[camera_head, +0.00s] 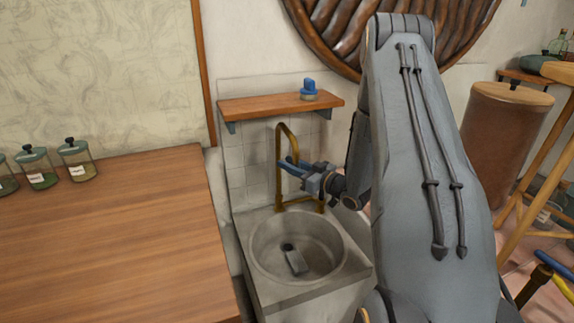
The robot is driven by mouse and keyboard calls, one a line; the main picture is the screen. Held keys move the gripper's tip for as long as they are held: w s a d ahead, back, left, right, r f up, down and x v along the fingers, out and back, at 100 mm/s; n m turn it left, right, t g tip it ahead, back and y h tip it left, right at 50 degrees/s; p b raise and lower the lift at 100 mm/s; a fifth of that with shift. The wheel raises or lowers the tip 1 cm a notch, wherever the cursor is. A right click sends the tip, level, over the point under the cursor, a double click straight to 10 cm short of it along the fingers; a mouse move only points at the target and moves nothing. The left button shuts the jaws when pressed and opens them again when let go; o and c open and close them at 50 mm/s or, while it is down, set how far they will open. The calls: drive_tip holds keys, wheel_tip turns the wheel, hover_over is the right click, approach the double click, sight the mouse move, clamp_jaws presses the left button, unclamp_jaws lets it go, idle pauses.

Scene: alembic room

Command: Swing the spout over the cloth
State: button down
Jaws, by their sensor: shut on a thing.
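The brass spout (281,150) rises in a tall arch at the back of the round stone sink (258,262). My gripper (287,166) reaches in from the right and is shut on the spout, a little below the top of its arch. The fingers hide part of the spout. A small grey piece (296,261) lies in the basin next to the dark drain; it may be the cloth, but it is too small to tell. I see no other cloth.
A wooden shelf (270,106) with a blue-topped object (309,89) hangs above the sink. A wooden counter (110,240) with several jars (76,160) stands at left. A barrel-like container (507,130) stands at right, beyond my arm.

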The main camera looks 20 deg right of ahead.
drive_tip(key=shift+s+a+f, duration=0.1)
drive_tip(key=shift+s+f, duration=0.1)
drive_tip(key=shift+f, duration=0.05)
drive_tip(key=c, duration=1.6)
unclamp_jaws()
drive_tip(key=shift+s, duration=0.1)
drive_tip(key=shift+o, duration=0.6)
drive_tip(key=shift+r, duration=0.15)
drive_tip(key=v, duration=0.7)
drive_tip(key=shift+s+d+b, duration=0.25)
drive_tip(key=shift+b, duration=0.15)
drive_tip(key=shift+c, duration=0.3)
